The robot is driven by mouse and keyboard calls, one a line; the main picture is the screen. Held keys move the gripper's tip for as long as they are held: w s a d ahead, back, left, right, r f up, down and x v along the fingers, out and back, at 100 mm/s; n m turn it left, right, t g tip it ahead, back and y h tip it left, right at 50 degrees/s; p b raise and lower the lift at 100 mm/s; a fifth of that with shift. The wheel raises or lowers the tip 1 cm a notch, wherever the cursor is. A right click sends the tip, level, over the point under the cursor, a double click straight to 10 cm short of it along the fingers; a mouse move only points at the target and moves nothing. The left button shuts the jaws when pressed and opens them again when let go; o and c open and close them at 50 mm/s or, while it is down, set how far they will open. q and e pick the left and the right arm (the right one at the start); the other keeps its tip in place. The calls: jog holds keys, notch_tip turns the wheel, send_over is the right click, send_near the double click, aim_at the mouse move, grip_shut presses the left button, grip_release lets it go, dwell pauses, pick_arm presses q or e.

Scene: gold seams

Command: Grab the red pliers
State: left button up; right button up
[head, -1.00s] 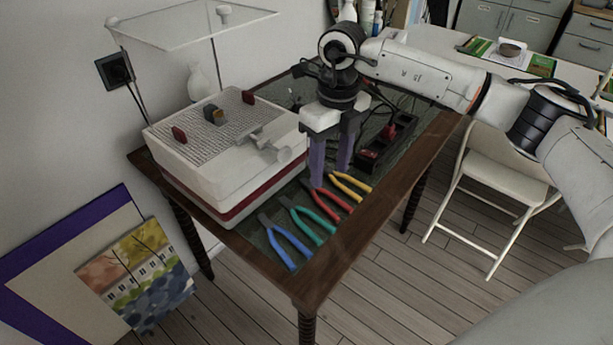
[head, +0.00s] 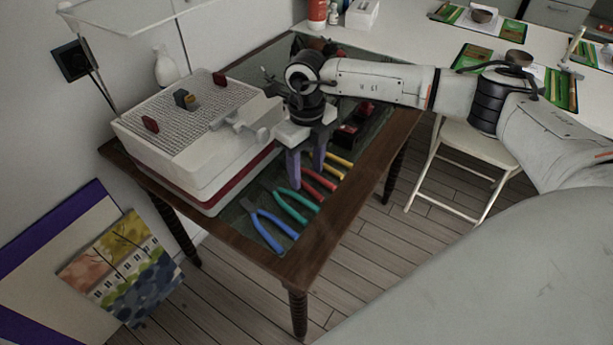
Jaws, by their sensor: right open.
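The red pliers (head: 321,180) lie on the dark table (head: 330,232), between the yellow pliers (head: 340,161) and the green pliers (head: 297,207). Blue pliers (head: 272,232) lie nearest the table's front corner. My right gripper (head: 306,180) points down with its two purple fingers apart and nothing between them. Its fingertips are over the red and green pliers, and a finger hides part of the red pliers. I cannot tell how high the fingertips are above the table. My left gripper is not in view.
A white machine with a gridded top (head: 195,112) stands on the table just left of the pliers. A black and red power strip (head: 357,128) lies behind my right gripper. A white folding chair (head: 467,150) stands to the right. A framed picture (head: 120,265) leans at lower left.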

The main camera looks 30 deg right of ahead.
jog(key=c, duration=0.9)
